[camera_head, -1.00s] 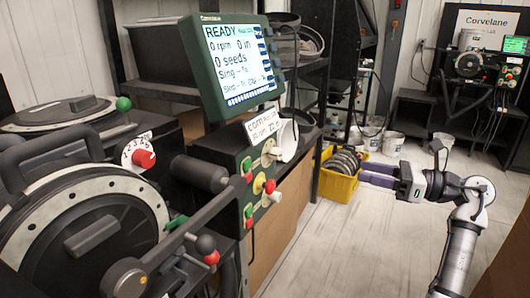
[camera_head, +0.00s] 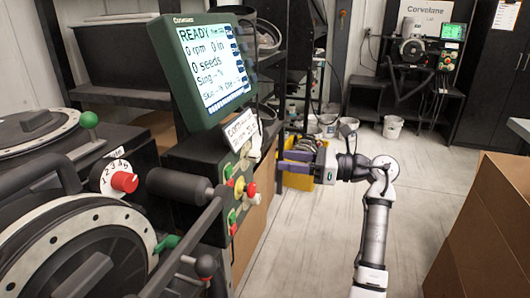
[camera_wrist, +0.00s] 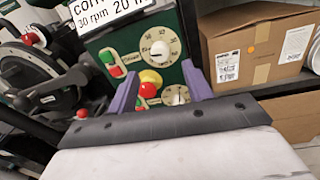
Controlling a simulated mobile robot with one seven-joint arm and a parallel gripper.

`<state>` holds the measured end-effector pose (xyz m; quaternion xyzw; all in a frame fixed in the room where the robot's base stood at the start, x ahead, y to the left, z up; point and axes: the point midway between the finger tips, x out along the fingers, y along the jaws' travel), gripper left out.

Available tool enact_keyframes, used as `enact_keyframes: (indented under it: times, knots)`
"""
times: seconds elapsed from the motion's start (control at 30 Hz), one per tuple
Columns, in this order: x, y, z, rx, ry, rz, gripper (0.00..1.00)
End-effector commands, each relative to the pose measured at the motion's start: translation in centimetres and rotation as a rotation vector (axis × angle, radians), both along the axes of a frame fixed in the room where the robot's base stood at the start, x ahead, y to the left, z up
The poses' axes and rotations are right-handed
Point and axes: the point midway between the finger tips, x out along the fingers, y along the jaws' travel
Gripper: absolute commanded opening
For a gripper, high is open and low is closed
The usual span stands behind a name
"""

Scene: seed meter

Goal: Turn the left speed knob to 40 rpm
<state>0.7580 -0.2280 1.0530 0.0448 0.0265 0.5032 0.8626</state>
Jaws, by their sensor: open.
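A green control panel (camera_wrist: 195,22) fills the middle of the wrist view. It carries an upper white dial knob (camera_wrist: 160,48) and a lower white dial knob (camera_wrist: 176,96). The frames do not make clear which is the left speed knob, and the pointer settings are too small to read. The monitor (camera_head: 208,65) reads READY, 0 rpm, 0 in and 0 seeds. My gripper (camera_wrist: 161,69) is open and empty, its purple fingers framing the knob area. In the head view my gripper (camera_head: 284,152) is just right of the panel; contact is not visible.
A red-on-yellow button (camera_wrist: 149,86) and red and green buttons (camera_wrist: 111,61) sit beside the knobs. A paper label (camera_wrist: 100,12) reads 30 rpm, 20 in. A cardboard box (camera_wrist: 255,45) stands to the right. A yellow bin (camera_head: 297,180) is behind my gripper.

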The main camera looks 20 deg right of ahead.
Motion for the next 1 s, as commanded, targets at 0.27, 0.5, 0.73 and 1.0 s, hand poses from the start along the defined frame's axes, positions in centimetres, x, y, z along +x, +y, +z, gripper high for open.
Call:
enact_keyframes:
  times: [0.27, 0.5, 0.73, 1.0]
  knots:
    - [2.5, 4.4, 0.2, 0.001, 0.001, 0.003, 0.50]
    - [3.2, 5.7, 0.0, 0.000, 0.000, 0.001, 0.50]
    - [3.2, 5.7, 0.0, 0.000, 0.000, 0.000, 0.50]
    - [3.2, 5.7, 0.0, 0.000, 0.000, 0.000, 0.17]
